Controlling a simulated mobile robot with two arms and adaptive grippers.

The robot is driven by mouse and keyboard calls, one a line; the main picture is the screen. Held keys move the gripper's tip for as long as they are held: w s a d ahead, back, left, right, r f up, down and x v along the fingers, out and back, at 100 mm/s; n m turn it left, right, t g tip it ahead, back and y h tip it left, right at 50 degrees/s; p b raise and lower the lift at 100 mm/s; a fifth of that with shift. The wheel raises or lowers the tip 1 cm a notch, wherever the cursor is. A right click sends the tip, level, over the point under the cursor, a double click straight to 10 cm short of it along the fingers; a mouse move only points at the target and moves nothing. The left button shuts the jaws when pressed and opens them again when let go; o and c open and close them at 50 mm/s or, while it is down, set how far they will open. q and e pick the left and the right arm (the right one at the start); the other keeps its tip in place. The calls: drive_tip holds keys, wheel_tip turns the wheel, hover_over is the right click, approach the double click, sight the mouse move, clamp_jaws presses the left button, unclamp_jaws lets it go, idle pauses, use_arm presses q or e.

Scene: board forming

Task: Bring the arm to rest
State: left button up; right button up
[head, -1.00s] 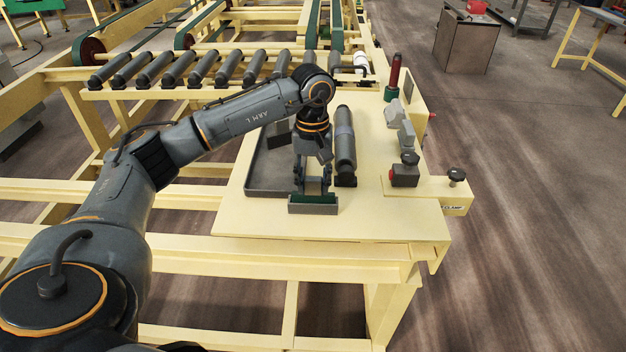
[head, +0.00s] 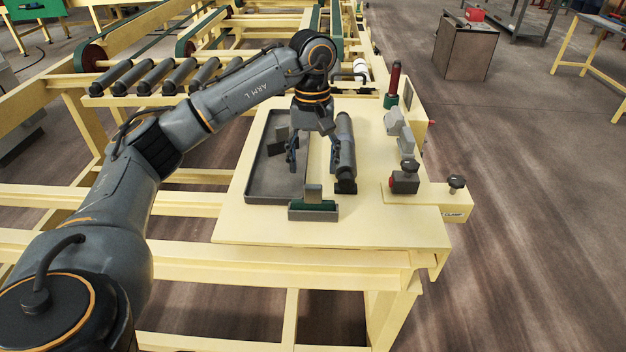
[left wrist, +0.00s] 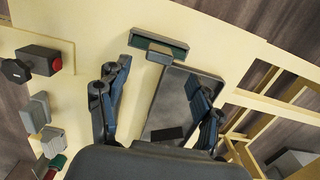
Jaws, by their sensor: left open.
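The holder also shows in the left wrist view (left wrist: 158,42), beyond the fingertips. My right gripper is out of view.
A red-button box (head: 404,182) and grey blocks (head: 398,124) stand along the right edge. Conveyor rollers (head: 147,77) lie behind.

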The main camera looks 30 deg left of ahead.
use_arm(q)
wheel_tip(320, 180, up, 5)
drive_tip(key=shift+w+a+f, duration=0.1)
drive_tip(key=shift+w, duration=0.05)
